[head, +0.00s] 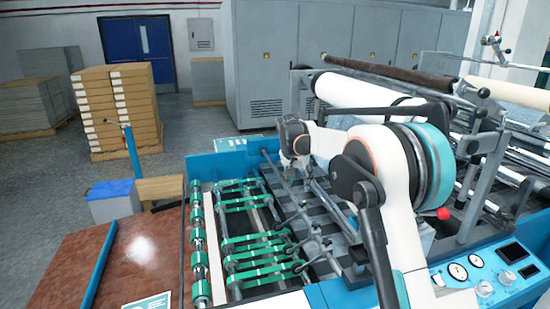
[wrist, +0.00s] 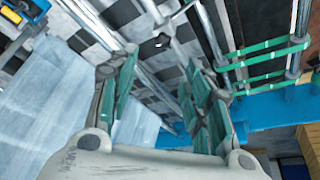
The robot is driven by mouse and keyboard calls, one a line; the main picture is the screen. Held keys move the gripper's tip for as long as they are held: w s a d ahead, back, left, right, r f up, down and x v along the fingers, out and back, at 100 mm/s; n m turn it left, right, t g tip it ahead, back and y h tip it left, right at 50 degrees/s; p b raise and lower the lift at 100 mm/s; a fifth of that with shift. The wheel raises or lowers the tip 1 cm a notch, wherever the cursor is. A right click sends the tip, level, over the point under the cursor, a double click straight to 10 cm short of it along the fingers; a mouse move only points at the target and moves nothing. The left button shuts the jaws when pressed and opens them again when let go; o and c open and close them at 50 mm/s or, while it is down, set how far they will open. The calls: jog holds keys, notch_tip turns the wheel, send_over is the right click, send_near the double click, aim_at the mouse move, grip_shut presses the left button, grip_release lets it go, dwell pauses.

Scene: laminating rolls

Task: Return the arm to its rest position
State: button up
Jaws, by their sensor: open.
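My arm (head: 405,180) reaches up from the bottom of the head view and bends left over the laminating machine. My gripper (head: 308,178) hangs at its end above the dark slatted bed, partly hidden by the wrist and small in the head view. In the wrist view my gripper (wrist: 160,75) shows two spread fingers with green pads, a clear gap between them. Nothing is held between the fingers. Behind them lie the checkered bed and metal rods of the machine.
Green-banded rollers (head: 250,240) lie left of the arm. A white roll (head: 355,92) and a dark roll (head: 385,68) stand behind it. A control panel (head: 490,270) is at the lower right. A brown table (head: 140,255) is at the left, with stacked cartons (head: 118,110) beyond.

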jog(key=s+d+r+n+b, duration=0.1)
jog(key=s+r, duration=0.3)
jog(key=s, duration=0.5)
jog(key=s+d+r+n+t+y, duration=0.1)
jog(key=s+r, duration=0.2)
jog(key=s, duration=0.5)
jog(key=s+d+r+n+b, duration=0.1)
jog(key=s+r, duration=0.3)
jog(key=s, duration=0.5)
jog(key=s+f+n+t+b, duration=0.1)
jog(key=s+f, duration=0.4)
jog(key=s, duration=0.7)
jog(key=s+f+n+t+y, duration=0.1)
jog(key=s+f, duration=0.4)
jog(key=s, duration=0.7)
jog(key=shift+s+d+n+b, duration=0.25)
jog(key=shift+n+b, duration=0.1)
jog(key=shift+n, duration=0.35)
